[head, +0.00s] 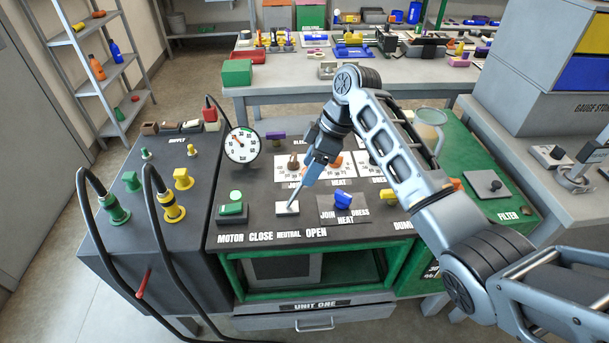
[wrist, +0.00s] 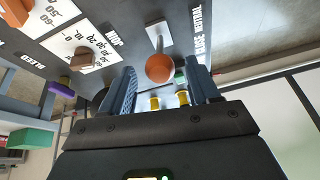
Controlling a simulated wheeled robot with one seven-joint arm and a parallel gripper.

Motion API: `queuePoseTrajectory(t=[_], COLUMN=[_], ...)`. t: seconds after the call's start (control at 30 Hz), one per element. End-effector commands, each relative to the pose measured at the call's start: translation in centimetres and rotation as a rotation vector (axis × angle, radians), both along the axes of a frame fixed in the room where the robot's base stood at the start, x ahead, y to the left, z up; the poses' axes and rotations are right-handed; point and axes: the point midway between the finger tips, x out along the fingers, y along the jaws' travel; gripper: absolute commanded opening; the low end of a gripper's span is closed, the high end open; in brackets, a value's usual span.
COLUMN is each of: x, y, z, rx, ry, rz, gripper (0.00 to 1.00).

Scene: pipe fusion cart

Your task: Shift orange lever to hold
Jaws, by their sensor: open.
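The orange lever shows in the wrist view as a round orange ball (wrist: 160,67) on a thin grey stem rising from a white plate (wrist: 159,30). In the head view, the white plate (head: 287,209) and lower stem show above the words CLOSE, NEUTRAL and OPEN; my gripper hides the ball. My gripper (head: 314,174) is over the lever, its blue-grey fingers apart. In the wrist view, the ball lies between the fingertips of my gripper (wrist: 163,75), with gaps at both sides. I see no clear HOLD label.
A blue knob (head: 343,201) stands right of the lever, and a green switch (head: 233,208) stands left. A round gauge (head: 242,144) rises behind the switch. Green (head: 114,207) and yellow (head: 171,205) fittings with black hoses are at the left. White scale cards lie behind the lever.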

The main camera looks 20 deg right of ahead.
Motion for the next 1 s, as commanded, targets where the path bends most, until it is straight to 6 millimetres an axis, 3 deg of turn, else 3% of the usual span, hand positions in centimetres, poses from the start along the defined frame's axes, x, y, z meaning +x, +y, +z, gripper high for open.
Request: queuePoseTrajectory(t=[0.3, 0.67, 1.0], x=[0.4, 0.5, 0.5], y=[1.5, 1.7, 1.7], z=[-3.6, -4.2, -4.1], rx=[-0.001, 0.0, 0.0], ry=[0.001, 0.0, 0.0], rz=[0.001, 0.001, 0.0], gripper=[0.61, 0.61, 0.28])
